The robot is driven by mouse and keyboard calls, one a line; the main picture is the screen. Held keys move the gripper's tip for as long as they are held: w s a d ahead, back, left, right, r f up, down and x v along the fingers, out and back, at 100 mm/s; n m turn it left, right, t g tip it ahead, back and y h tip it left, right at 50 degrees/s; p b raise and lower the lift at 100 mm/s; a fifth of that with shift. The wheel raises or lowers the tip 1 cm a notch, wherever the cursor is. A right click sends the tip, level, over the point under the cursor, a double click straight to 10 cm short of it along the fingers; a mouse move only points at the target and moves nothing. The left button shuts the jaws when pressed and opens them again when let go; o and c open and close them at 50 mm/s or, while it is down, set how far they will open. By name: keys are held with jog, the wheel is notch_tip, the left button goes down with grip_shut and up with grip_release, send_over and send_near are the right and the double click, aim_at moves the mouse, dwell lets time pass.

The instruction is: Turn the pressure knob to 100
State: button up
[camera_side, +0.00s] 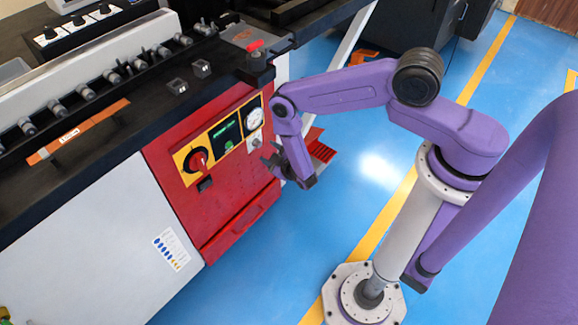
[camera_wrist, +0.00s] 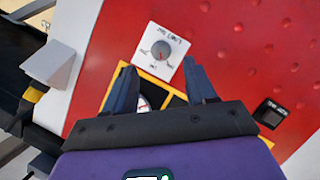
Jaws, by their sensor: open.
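A small grey round knob (camera_wrist: 161,48) sits on a white plate (camera_wrist: 178,34) on the red panel. The plate's print is tilted and too small to read, and I cannot tell the knob's setting. In the side view the plate (camera_side: 254,139) is below a round white gauge (camera_side: 254,118). My gripper (camera_wrist: 159,66) is open and empty, its two fingers pointing at the panel with the knob just beyond and between the tips. In the side view my gripper (camera_side: 270,160) is in front of the panel, lower right of the plate. The gauge (camera_wrist: 143,103) is mostly hidden behind my gripper.
A large red rotary knob (camera_side: 198,160) on a yellow plate and a green-lit screen (camera_side: 225,133) are to the left. A red button (camera_side: 255,46) stands on the bench corner above. A red drawer handle (camera_side: 240,222) is below.

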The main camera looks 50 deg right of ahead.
jog(key=v, duration=1.1)
jog(key=shift+r, duration=0.1)
jog(key=m+y, duration=0.4)
jog(key=m, duration=0.1)
send_near(260, 145)
jog(key=shift+g, duration=0.3)
jog(key=x, duration=0.8)
jog(key=shift+w, duration=0.45)
jog(key=c, duration=1)
